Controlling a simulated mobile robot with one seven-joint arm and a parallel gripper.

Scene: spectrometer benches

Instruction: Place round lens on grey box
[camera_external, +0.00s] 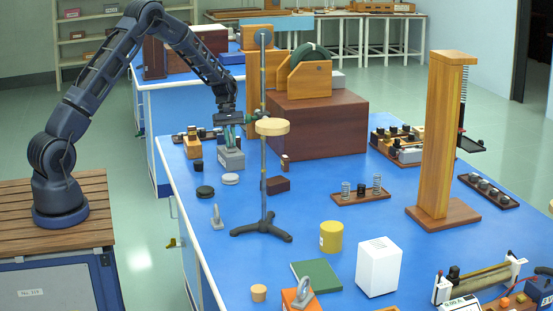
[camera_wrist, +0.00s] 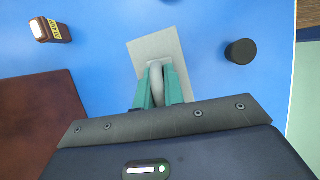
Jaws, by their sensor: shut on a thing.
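The grey box (camera_external: 231,159) stands on the blue bench at the far left, under my gripper (camera_external: 230,122). In the wrist view its pale grey top (camera_wrist: 174,46) lies straight beyond the fingertips. My gripper's teal fingers (camera_wrist: 158,84) are shut on a pale grey, rounded piece (camera_wrist: 156,72), seen nearly edge-on, which looks like the round lens. Its lower end is over the box top. I cannot tell whether it touches the box. In the external view the held piece is mostly hidden by the gripper.
A tall metal stand (camera_external: 263,180) rises just right of my gripper. A large brown box (camera_external: 318,125) is behind it. Discs (camera_external: 205,191) lie in front.

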